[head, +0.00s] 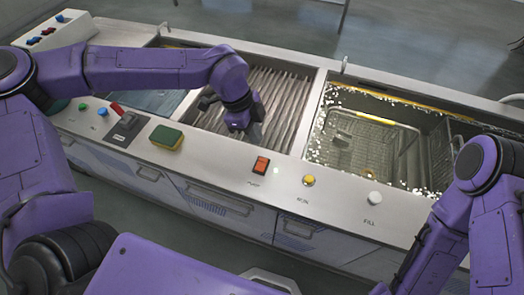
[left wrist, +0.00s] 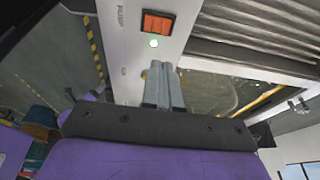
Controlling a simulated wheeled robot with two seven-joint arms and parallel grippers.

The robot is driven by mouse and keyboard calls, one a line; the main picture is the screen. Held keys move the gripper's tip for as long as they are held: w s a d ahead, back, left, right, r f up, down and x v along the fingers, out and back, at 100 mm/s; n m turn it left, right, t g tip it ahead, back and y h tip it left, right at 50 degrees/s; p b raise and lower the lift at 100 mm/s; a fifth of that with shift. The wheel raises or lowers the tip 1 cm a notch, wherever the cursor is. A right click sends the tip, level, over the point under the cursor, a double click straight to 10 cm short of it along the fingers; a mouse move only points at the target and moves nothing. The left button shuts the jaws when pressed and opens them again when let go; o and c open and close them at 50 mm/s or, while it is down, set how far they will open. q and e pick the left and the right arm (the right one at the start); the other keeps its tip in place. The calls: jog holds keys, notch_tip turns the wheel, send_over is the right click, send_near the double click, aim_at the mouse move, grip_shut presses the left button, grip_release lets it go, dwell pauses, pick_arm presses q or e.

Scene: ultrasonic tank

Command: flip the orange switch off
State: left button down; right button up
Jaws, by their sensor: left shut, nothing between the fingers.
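The orange switch (head: 261,165) is a small rocker in a dark frame on the front ledge of the metal tank unit, above a printed label. In the left wrist view the orange switch (left wrist: 157,24) is at the top, with a lit greenish-white dot just below it. My left gripper (head: 256,135) points down near the ledge, a little behind the switch and apart from it. In the left wrist view its fingers (left wrist: 161,68) are together and empty, pointing toward the switch. My right arm shows at the right edge of the head view, but its gripper is not visible.
A yellow knob (head: 309,181) and a white knob (head: 374,198) sit on the ledge right of the switch. A green and yellow sponge (head: 167,137) and a red-handled lever (head: 118,109) are to its left. A bubbling tank with a wire basket (head: 372,146) is behind right.

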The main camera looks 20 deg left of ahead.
aim_at(264, 161)
pick_arm(q)
jog(key=p+x, duration=0.1)
jog(key=x, duration=0.2)
jog(key=p+x, duration=0.1)
jog(key=x, duration=0.2)
jog(key=a+x, duration=0.1)
jog(key=x, duration=0.2)
jog(key=shift+f+p, duration=0.35)
jog(key=shift+p, duration=0.05)
jog(key=shift+f, duration=0.1)
jog(key=shift+w+f+b, duration=0.3)
jog(key=shift+f+b, duration=0.45)
jog(key=shift+b, duration=0.3)
jog(key=shift+r+p, duration=0.35)
jog(key=shift+s, duration=0.1)
